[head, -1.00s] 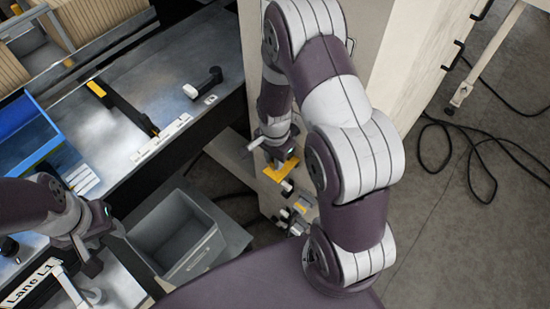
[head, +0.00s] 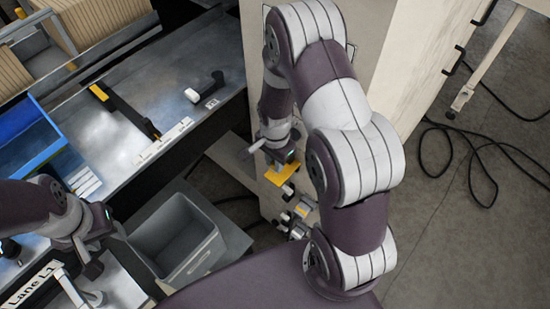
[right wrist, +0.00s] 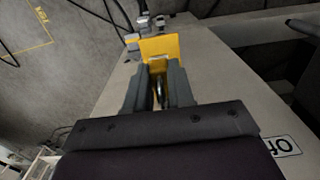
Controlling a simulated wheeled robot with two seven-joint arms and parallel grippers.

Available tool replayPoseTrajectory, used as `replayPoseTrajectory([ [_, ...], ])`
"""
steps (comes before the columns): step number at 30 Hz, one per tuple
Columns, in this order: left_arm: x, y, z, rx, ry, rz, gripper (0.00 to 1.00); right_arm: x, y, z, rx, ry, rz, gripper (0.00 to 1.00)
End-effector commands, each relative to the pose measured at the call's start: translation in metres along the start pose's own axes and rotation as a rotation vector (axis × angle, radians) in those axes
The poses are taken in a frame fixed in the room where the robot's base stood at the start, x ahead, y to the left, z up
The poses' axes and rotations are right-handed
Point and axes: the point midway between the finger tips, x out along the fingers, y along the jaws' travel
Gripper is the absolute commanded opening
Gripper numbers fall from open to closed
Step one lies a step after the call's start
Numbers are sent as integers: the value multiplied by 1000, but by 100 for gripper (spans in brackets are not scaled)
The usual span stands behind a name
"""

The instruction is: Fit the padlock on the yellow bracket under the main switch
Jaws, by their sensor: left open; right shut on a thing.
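The yellow bracket (head: 281,174) is on the pale cabinet face, just below my right gripper (head: 279,163). In the right wrist view the bracket (right wrist: 160,46) is a yellow plate directly beyond the two fingertips. My right gripper (right wrist: 161,88) is shut on a small, dark, partly metallic thing, probably the padlock (right wrist: 162,92), mostly hidden between the fingers. I cannot tell whether it touches or hangs on the bracket. I cannot make out the main switch. My left gripper (head: 92,266) is open at the lower left, far from the bracket.
Small grey and yellow fittings (head: 303,208) stick out of the cabinet (head: 390,60) below the bracket. A grey bin (head: 180,240) stands to the left. A metal bench (head: 140,90) and a blue tray (head: 25,135) lie further left. A black cable (head: 470,165) lies on the floor at right.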

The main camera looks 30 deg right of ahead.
Motion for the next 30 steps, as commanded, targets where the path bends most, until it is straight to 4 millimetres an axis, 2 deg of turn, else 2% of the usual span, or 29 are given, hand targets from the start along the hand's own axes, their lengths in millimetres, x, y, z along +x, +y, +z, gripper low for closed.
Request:
replayPoseTrajectory([
  [30,1,0,0,0,0,0,47,7,2,2,0,-4,6,0],
])
